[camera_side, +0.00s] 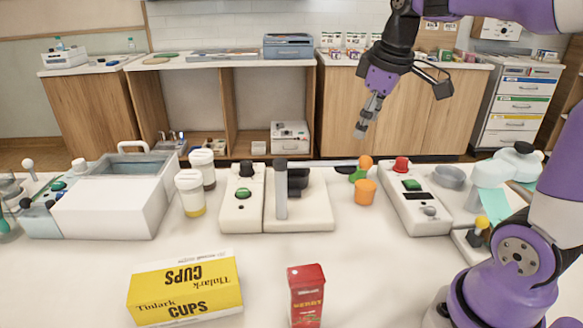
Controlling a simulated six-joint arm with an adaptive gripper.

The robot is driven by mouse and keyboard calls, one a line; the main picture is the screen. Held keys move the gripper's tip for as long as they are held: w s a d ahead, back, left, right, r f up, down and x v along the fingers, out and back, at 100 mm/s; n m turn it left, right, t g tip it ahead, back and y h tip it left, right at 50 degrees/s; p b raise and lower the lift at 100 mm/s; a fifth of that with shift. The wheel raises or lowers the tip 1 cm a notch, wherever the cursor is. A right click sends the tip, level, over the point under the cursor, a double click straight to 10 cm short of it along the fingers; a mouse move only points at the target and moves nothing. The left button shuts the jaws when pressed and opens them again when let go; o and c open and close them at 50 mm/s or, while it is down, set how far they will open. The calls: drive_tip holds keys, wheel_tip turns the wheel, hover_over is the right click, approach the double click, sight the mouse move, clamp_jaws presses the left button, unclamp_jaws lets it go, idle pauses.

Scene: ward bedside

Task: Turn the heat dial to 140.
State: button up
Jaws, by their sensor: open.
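My gripper (401,110) is open and empty, raised above the back of the table at the upper right. One finger points down and the other is spread to the right. A white device (298,212) at mid-table has a control box with a black knob (245,168), a green display or button (243,194) and a dark upright block. Another white unit (408,205) to the right has a red knob (401,164), a green display (411,185) and a grey knob (430,211). No scale marks or 140 can be read, so I cannot tell which knob is the heat dial.
A yellow cups box (185,290) and a red carton (306,295) stand at the front. Two lidded jars (190,192) and a white lidded bin (115,205) are left. An orange cup (365,191) sits between the devices. Pale bottles (488,185) stand right.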

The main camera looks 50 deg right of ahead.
drive_tip(key=w+d+f+n+g, duration=0.1)
drive_tip(key=w+d+g, duration=0.1)
drive_tip(key=d, duration=0.8)
drive_tip(key=n+g+y, duration=0.1)
drive_tip(key=n, duration=0.2)
hover_over(403, 159)
wheel_tip(403, 159, down, 5)
drive_tip(key=shift+d+f, duration=0.1)
drive_tip(key=shift+f, duration=0.5)
wheel_tip(403, 159, down, 9)
drive_tip(key=shift+f, duration=0.2)
clamp_jaws()
